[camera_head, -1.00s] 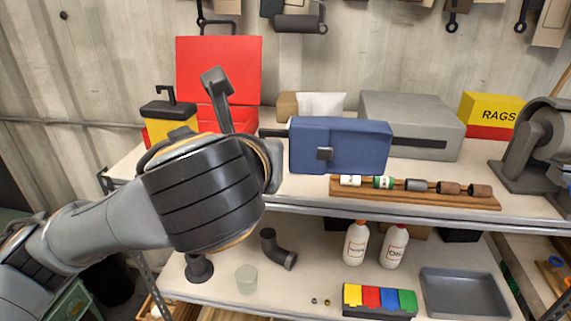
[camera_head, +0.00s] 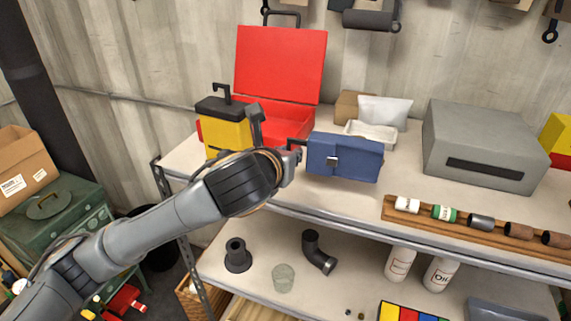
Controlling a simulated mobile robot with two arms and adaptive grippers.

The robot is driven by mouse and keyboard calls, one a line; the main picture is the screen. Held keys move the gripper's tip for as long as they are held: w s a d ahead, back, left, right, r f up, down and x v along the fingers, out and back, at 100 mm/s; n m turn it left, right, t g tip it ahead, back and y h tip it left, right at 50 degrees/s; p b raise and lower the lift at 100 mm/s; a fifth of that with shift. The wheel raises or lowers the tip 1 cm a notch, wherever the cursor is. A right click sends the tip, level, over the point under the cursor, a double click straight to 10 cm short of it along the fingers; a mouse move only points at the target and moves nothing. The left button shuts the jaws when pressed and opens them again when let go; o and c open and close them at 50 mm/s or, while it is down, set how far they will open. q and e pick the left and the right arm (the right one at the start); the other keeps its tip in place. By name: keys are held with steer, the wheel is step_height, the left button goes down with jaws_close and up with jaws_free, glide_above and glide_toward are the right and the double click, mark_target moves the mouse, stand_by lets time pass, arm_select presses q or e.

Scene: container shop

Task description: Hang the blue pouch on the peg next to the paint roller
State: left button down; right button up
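The blue pouch (camera_head: 345,158), a boxy case with a small pale clasp, is at the front of the upper shelf. My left gripper (camera_head: 298,154) is at its left end and appears shut on it; the fingertips are partly hidden. The pouch looks held in the air, upright, its front towards me. The paint roller (camera_head: 370,19), a dark grey cylinder, hangs on the back wall at the top, cut by the frame edge. A dark bent bar (camera_head: 283,16) hangs left of it. I cannot make out a bare peg beside the roller. My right gripper is not in view.
An open red toolbox (camera_head: 280,65) and a yellow-black box (camera_head: 226,132) stand behind my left arm. A white tray (camera_head: 371,133), a grey box (camera_head: 484,145) and a wooden rack (camera_head: 470,228) line the upper shelf.

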arm_select(q)
steer(key=shift+w+a+f, duration=0.3)
steer(key=shift+w+f, duration=0.05)
steer(key=shift+f, duration=0.1)
steer(key=f, duration=0.1)
steer(key=f+p, duration=0.1)
steer(key=f, duration=0.1)
steer(key=shift+w+a, duration=0.2)
steer(key=shift+w, duration=0.1)
steer(key=shift+f+p, duration=0.35)
steer(key=shift+f, duration=0.15)
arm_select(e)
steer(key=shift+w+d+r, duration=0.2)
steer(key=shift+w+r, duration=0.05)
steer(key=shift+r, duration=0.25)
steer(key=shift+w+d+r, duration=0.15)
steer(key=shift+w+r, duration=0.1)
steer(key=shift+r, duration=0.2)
arm_select(q)
steer(key=c, duration=1.3)
jaws_free()
steer(key=shift+f, duration=0.1)
